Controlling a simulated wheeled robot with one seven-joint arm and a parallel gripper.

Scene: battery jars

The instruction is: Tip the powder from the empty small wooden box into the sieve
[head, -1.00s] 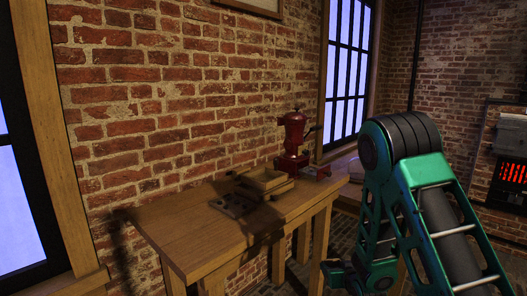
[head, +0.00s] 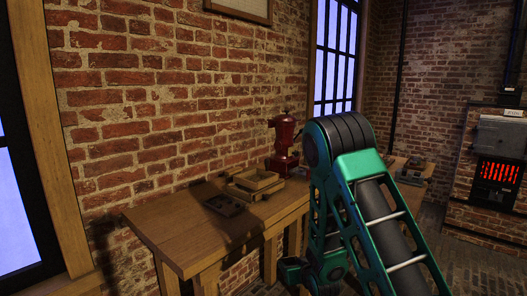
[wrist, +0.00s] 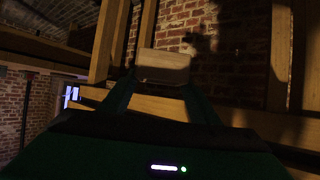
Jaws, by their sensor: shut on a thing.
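In the wrist view my gripper (wrist: 158,92) is shut on a small pale wooden box (wrist: 163,66). The box sits between the two fingertips, and its inside and any powder are hidden from this angle. In the head view, square wooden frames (head: 254,183) lie stacked on the table; they look like the sieve, but the mesh cannot be made out. My arm's upper links fill the right of the head view, and the held box cannot be made out there.
A wooden table (head: 180,226) stands against the brick wall, its left part bare. A dark tray with hollows (head: 226,205) lies beside the frames. A red grinder (head: 284,143) stands behind them. A glowing stove (head: 497,172) is at the far right.

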